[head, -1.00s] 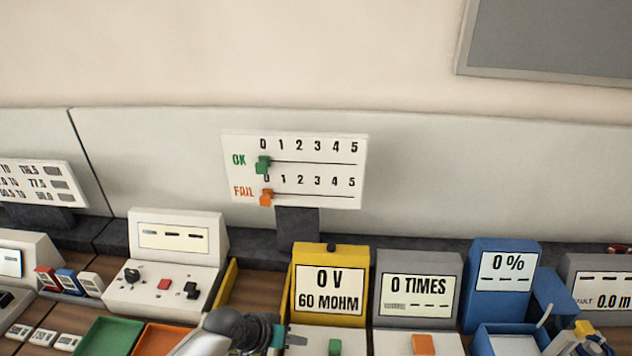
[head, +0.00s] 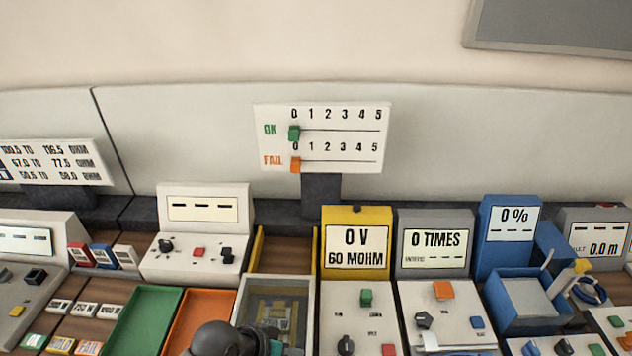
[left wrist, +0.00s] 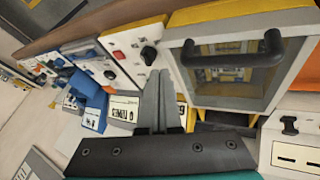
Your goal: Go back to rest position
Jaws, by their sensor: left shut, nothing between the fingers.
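My left gripper (left wrist: 158,76) shows in the left wrist view with its two grey fingers together and nothing between them. In that view the fingers lie in front of the instrument panels, just left of a grey-framed window box (left wrist: 203,98) with a black bar handle (left wrist: 225,60). In the head view only dark, rounded parts of my left arm show at the bottom edge, in front of the same window box (head: 243,297); the fingertips cannot be made out there. My right gripper is in neither view.
Instruments crowd the bench: a yellow 0 V meter (head: 357,212), a grey counter (head: 404,265) and a blue 0 % unit (head: 487,240). An OK/FAIL board (head: 325,158) stands behind.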

